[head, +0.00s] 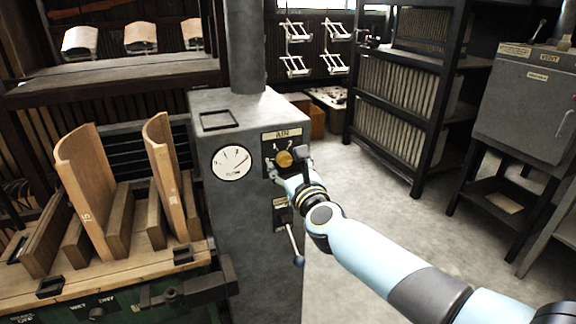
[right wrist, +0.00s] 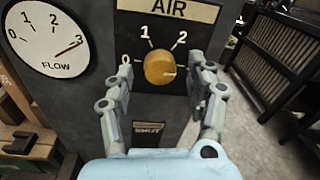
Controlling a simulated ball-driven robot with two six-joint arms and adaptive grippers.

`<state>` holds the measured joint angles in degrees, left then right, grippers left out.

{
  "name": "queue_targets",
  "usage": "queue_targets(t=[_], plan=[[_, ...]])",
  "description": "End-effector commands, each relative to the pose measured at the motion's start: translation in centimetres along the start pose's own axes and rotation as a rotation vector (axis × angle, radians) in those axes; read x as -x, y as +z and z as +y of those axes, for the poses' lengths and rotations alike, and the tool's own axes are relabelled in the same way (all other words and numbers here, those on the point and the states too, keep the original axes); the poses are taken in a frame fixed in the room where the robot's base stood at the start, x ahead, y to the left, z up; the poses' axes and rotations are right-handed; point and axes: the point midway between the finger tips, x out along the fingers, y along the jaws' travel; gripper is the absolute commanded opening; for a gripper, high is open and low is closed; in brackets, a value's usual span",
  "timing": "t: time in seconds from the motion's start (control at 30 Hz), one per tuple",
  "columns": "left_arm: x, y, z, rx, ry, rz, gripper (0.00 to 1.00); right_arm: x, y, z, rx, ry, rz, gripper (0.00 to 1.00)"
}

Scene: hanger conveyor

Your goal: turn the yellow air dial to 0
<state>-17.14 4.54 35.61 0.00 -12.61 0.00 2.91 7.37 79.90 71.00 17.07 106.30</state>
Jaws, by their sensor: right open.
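The yellow air dial (head: 284,158) is a round knob on a black plate under the AIR label (head: 282,134), on the front of a grey cabinet. In the right wrist view the dial (right wrist: 158,67) has 0, 1 and 2 marked around its left and top. A pale mark on the knob seems to point right; any number there is hidden by a finger. My right gripper (right wrist: 166,76) is open, one finger on each side of the dial, with gaps showing between. In the head view the right gripper (head: 291,165) is at the dial. My left gripper is not in view.
A white FLOW gauge (right wrist: 52,38) left of the dial has its needle near 3. Below the dial is a lever (head: 292,240) and a plate reading SHUT (right wrist: 148,131). Wooden forms (head: 85,195) stand on a bench at left. Open floor lies to the right.

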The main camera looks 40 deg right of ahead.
Motion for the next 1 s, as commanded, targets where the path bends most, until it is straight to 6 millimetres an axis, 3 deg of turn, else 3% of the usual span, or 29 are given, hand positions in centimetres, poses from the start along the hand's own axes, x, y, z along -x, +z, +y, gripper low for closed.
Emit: queue_targets(t=[0.2, 0.6, 1.0], plan=[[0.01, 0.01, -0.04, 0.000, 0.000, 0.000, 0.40, -0.01, 0.01, 0.00, 0.001, 0.000, 0.000, 0.55], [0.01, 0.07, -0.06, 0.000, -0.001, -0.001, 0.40, 0.01, 0.02, 0.02, 0.001, 0.001, 0.000, 0.02], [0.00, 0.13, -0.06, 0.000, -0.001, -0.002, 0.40, 0.01, -0.03, 0.03, 0.074, 0.000, -0.003, 0.01]])
